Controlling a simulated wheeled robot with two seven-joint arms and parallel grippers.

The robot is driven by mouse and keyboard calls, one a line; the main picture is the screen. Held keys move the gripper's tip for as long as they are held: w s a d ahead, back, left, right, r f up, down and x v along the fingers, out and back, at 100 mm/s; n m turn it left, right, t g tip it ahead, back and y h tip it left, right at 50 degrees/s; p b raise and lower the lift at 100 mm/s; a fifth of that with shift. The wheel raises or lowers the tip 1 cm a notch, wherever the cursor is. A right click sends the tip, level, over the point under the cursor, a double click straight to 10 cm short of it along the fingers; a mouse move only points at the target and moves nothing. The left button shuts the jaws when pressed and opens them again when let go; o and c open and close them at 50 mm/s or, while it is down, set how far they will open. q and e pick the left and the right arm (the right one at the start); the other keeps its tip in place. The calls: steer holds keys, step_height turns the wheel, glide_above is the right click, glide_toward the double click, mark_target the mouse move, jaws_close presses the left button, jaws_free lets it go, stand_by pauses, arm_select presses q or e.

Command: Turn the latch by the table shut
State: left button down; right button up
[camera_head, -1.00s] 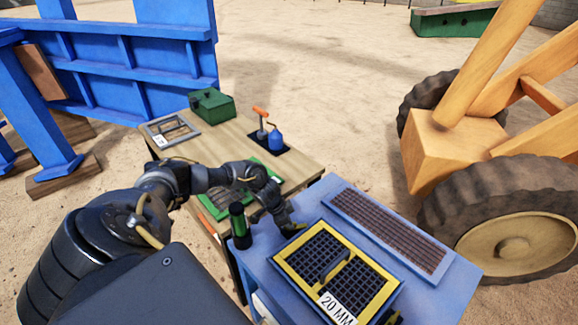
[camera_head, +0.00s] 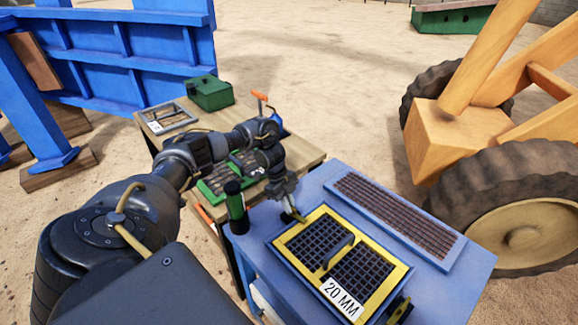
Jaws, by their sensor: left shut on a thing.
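The latch by the table (camera_head: 297,216) is a small yellow piece at the far left corner of the yellow-framed 20 MM screen (camera_head: 283,241), on the blue stand. My left gripper (camera_head: 289,211) comes down over it from above and is shut on it. The fingers hide part of the latch, so its exact angle is hard to tell. A second yellow and black latch (camera_head: 399,309) shows at the near right corner of the screen. My right gripper is out of view.
A brown mesh panel (camera_head: 396,220) lies to the right. The wooden table (camera_head: 308,157) behind holds a green box (camera_head: 210,93), a grey-framed screen (camera_head: 166,118) and an orange-handled lever (camera_head: 260,97).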

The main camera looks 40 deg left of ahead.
arm_select(q)
steer(key=shift+m+g+b, duration=0.4)
steer(key=shift+m+b, duration=0.2)
steer(key=shift+m, duration=0.4)
steer(key=c, duration=1.5)
jaws_free()
steer(key=shift+w, duration=0.1)
steer(key=p+v, duration=0.1)
steer(key=v, duration=1)
steer(key=shift+f, duration=0.1)
